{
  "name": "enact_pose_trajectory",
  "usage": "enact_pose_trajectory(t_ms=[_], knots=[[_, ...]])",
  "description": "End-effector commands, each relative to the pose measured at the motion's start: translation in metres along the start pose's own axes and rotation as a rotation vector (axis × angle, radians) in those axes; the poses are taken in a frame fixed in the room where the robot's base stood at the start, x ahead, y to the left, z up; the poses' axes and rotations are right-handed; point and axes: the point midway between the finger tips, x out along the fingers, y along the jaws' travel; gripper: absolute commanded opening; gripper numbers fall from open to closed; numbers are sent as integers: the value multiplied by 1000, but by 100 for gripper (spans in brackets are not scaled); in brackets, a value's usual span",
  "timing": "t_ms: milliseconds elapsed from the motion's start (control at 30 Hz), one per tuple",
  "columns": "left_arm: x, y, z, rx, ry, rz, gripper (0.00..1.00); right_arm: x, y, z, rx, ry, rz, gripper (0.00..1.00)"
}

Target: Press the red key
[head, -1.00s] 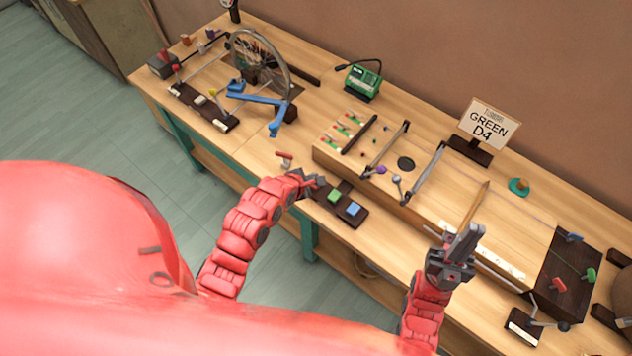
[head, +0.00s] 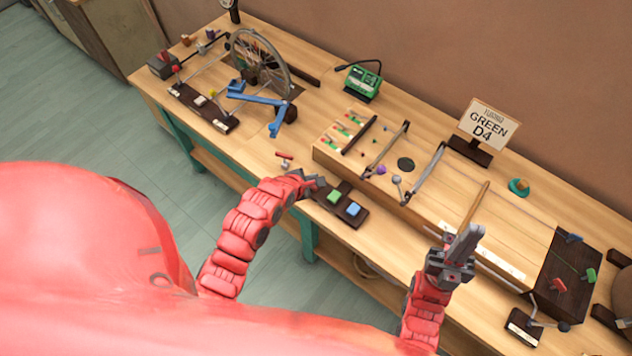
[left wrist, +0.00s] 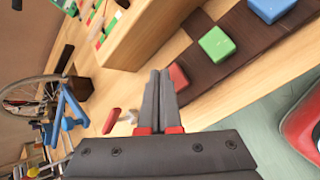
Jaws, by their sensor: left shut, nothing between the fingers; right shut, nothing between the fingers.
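A dark board (head: 352,218) at the table's front edge carries a green key (head: 334,196) and a blue key (head: 353,209). The red key (left wrist: 178,77) shows in the left wrist view on the same board, beside the green key (left wrist: 217,43) and partly hidden by my fingers. In the head view my left gripper hides it. My left gripper (head: 320,182) is shut and empty at the board's left end; its fingertips (left wrist: 160,73) appear right beside the red key. I cannot tell whether they touch it. My right gripper (head: 472,234) is shut and empty, farther right.
A small red-handled piece (head: 284,156) lies left of my left gripper. A low wooden box (head: 330,157) stands behind the board. A wheel (head: 260,65) and blue brackets (head: 262,98) stand at the left. A sign (head: 490,124) reads "GREEN D4".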

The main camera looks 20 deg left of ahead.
Motion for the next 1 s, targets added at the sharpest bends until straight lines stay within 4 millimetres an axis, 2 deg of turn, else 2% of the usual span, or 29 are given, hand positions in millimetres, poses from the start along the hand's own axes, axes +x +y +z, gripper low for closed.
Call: enact_pose_trajectory(t_ms=[1000], knots=[[6,-4,-4,0,-1,0,0,1,0,0,0,0,0,0]])
